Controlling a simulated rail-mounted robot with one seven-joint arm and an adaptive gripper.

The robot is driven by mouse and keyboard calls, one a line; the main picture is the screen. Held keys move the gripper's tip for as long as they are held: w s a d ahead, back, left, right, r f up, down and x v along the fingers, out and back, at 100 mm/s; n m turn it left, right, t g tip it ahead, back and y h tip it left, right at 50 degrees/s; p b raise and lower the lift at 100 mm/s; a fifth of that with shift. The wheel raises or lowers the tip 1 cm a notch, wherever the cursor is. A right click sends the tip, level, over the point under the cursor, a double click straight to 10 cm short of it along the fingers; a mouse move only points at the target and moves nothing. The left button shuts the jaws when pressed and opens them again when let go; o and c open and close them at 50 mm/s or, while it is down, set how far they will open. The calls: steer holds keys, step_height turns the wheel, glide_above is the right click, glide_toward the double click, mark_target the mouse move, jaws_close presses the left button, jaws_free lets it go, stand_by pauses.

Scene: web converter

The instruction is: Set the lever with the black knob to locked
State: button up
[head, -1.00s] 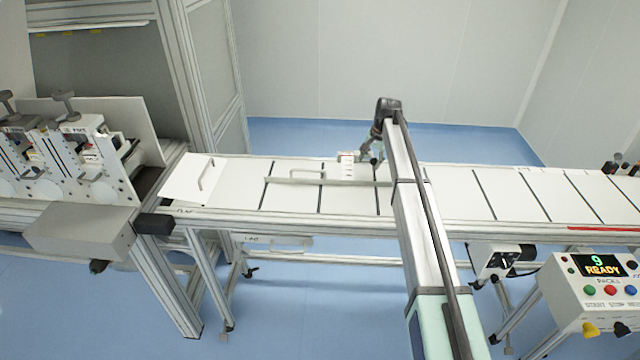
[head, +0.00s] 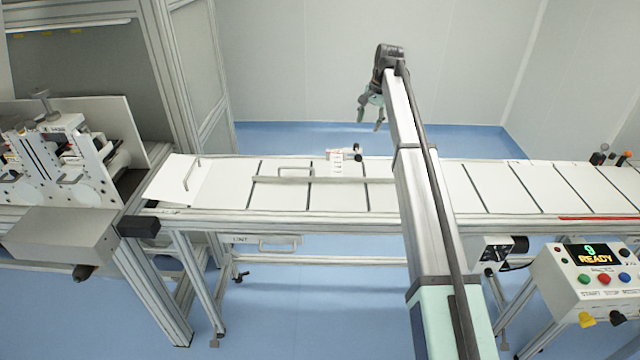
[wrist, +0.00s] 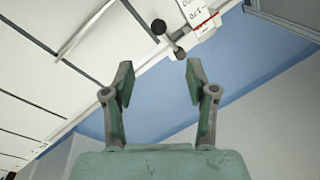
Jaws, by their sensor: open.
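A small lever with a black knob (head: 357,147) sits at the conveyor's far edge, beside a white labelled block (head: 336,155). In the wrist view the black knob (wrist: 158,27) is at the top centre, with a dark round end (wrist: 180,54) close to it and the labelled block (wrist: 203,24) to its right. The lettering is too small to read for the lever's setting. My gripper (head: 370,122) is open and empty, above and beyond the far edge, apart from the lever. In the wrist view its fingers (wrist: 159,80) are spread below the knob.
A metal bar (head: 310,180) runs over the white conveyor (head: 480,187). More small knobs, black and orange, stand at the far right (head: 604,152). A control box (head: 590,275) reads READY. A machine (head: 60,160) stands at left. Blue floor is open beyond the conveyor.

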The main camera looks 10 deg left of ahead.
steer(key=s+a+f+n+g, duration=0.1)
steer(key=s+a+f, duration=0.3)
steer(key=s, duration=0.2)
steer(key=s+a+f+n+g+y+p, duration=0.1)
steer(key=s+a+f+n, duration=0.1)
steer(key=s+a+f, duration=0.2)
steer(key=s+a+f+n+g, duration=0.1)
steer(key=s+a+f, duration=0.3)
steer(key=s, duration=0.5)
steer(key=shift+s+f+n+g, duration=0.1)
steer(key=shift+s+n+g, duration=0.2)
steer(key=shift+n, duration=0.1)
